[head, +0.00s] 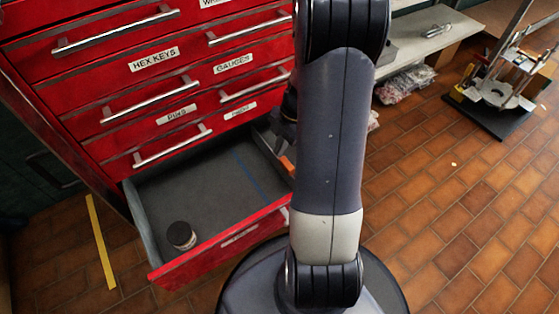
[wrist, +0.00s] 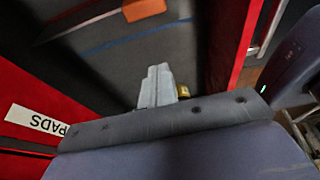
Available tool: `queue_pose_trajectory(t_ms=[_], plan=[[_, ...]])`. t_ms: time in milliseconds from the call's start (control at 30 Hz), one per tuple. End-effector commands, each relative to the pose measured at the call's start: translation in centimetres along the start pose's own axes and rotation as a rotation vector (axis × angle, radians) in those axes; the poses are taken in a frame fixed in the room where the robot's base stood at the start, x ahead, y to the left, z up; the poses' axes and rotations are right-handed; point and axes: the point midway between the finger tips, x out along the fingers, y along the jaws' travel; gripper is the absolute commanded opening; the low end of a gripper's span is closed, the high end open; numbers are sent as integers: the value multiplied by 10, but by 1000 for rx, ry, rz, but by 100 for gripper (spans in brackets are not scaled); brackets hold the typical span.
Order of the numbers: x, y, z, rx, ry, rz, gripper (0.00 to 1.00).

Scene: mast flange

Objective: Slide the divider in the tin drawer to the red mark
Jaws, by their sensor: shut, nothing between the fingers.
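The open drawer (head: 195,190) has a grey floor and a red front. A thin grey plate (head: 266,148), apparently the divider, stands near its right end, partly hidden by my arm. An orange block (head: 287,164) is at the plate's end; in the wrist view the block (wrist: 143,9) is at the top edge, beside the plate's pale edge (wrist: 85,22). A blue line (head: 248,175) crosses the floor left of the plate; it also shows in the wrist view (wrist: 135,36). I see no red mark. My gripper (wrist: 158,72) is shut and empty, apart from the orange block.
A dark-lidded jar (head: 181,235) stands on the drawer floor near the front. Closed red drawers with bar handles (head: 150,113) rise behind. A yellow floor strip (head: 101,242) lies at left. A bench (head: 425,42) and a metal fixture (head: 497,92) stand at right; tiled floor between is mostly clear.

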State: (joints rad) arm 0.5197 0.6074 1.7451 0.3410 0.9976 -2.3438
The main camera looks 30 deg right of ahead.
Motion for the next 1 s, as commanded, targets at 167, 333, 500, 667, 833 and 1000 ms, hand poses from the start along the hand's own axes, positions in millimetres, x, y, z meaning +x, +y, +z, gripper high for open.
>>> queue_pose_trajectory(t_ms=[167,333,500,667,833,1000], plan=[[30,-1,1,1,3,-4,0],[68,-1,1,1,3,-5,0],[102,-1,1,1,2,-5,0],[90,0,25,6,-1,2,0],[84,0,36,4,1,0,0],[83,0,38,3,0,0,0]])
